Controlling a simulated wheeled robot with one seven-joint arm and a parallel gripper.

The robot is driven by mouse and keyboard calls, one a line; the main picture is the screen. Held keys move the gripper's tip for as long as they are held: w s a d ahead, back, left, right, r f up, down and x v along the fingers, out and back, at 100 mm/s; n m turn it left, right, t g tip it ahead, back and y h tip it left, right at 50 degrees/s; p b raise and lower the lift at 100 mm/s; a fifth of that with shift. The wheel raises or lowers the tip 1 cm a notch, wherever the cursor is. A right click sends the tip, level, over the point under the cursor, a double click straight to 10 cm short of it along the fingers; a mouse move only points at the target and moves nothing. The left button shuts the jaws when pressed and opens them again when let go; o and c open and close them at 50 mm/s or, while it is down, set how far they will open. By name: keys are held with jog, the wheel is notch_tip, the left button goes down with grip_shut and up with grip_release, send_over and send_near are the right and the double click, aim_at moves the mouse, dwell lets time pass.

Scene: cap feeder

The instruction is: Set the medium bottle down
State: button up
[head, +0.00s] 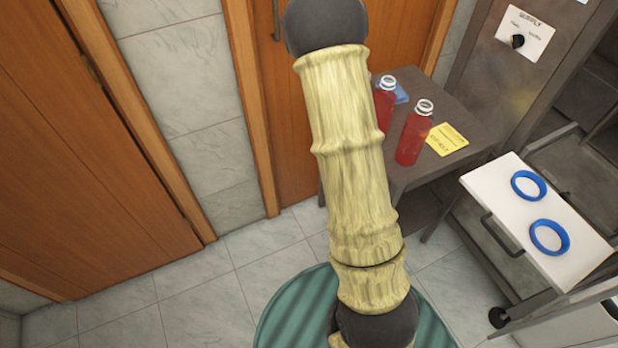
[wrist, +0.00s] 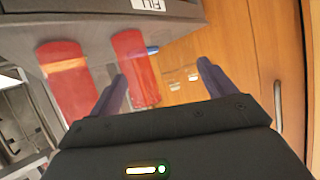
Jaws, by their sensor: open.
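Two open-necked bottles of red liquid stand upright on a grey table (head: 452,108) in the head view. The nearer bottle (head: 414,138) is in full view; the other bottle (head: 384,105) is partly hidden by my arm. I cannot tell for sure which is the medium one. The wrist view shows two red shapes, one at the left (wrist: 66,80) and one nearer the middle (wrist: 135,68). My gripper (wrist: 162,76) is open, with its fingers wide apart. The middle red shape lies partly behind the left finger and partly in the gap. My gripper is hidden in the head view.
A yellow card (head: 447,139) and a blue card (head: 401,93) lie on the table. A white drawer (head: 500,190) with two blue rings (head: 549,237) stands open at the right. A supply panel (head: 524,37) is above. Wooden doors (head: 95,150) close off the left and back.

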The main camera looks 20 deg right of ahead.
jog(key=s+a+r+n+g+y, duration=0.3)
jog(key=s+a, duration=0.3)
jog(key=a, duration=0.3)
jog(key=s+a+r+n+g+y, duration=0.3)
jog(key=s+a+n+g+y, duration=0.1)
jog(key=s+a, duration=0.3)
jog(key=shift+s+a+n+g+y, duration=0.2)
jog(key=shift+a+n+g+y, duration=0.3)
jog(key=shift+a, duration=0.65)
jog(key=w+p+v, duration=0.3)
jog(key=p+v, duration=1)
jog(key=p, duration=0.1)
jog(key=shift+a+r, duration=0.25)
jog(key=shift+r, duration=0.45)
jog(key=shift+s+f, duration=0.1)
jog(key=shift+s, duration=0.05)
